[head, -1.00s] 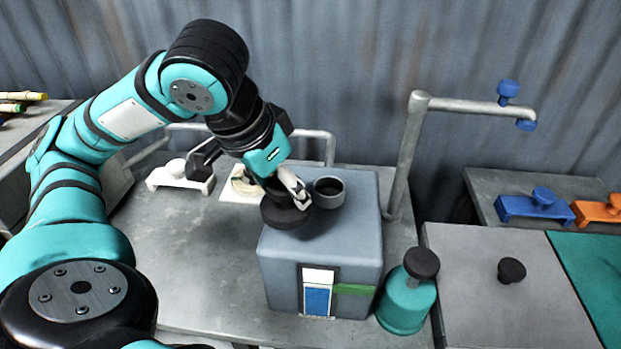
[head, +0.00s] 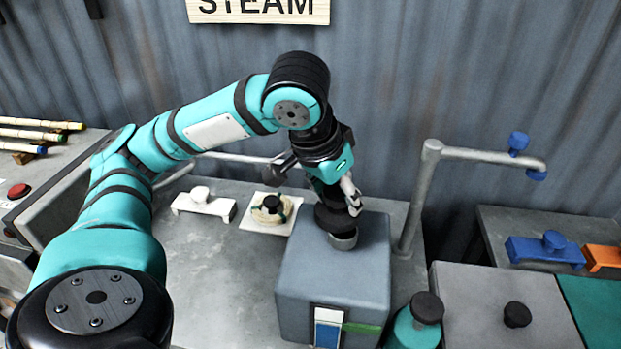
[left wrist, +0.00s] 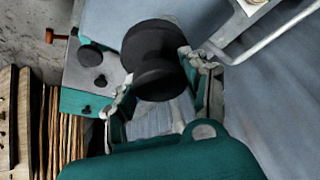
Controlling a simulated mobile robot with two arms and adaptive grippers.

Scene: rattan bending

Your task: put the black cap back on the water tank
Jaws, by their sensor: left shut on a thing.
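The water tank (head: 330,275) is a grey-blue box on the metal bench, with a short round grey neck (head: 343,241) on top. My left gripper (head: 350,198) is shut on the black cap (head: 334,219), a wide disc with a knob. The cap is at the neck and hides its opening from the head view. I cannot tell whether it rests on the rim or hovers just above it. In the left wrist view the cap (left wrist: 154,58) sits between the fingers. My right gripper is not in view.
A teal bottle with a black top (head: 415,325) stands right of the tank. A grey pipe with blue knobs (head: 430,185) rises behind it. A white holder (head: 203,203) and a white plate with a coil (head: 270,212) lie on the left, with bare bench in front.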

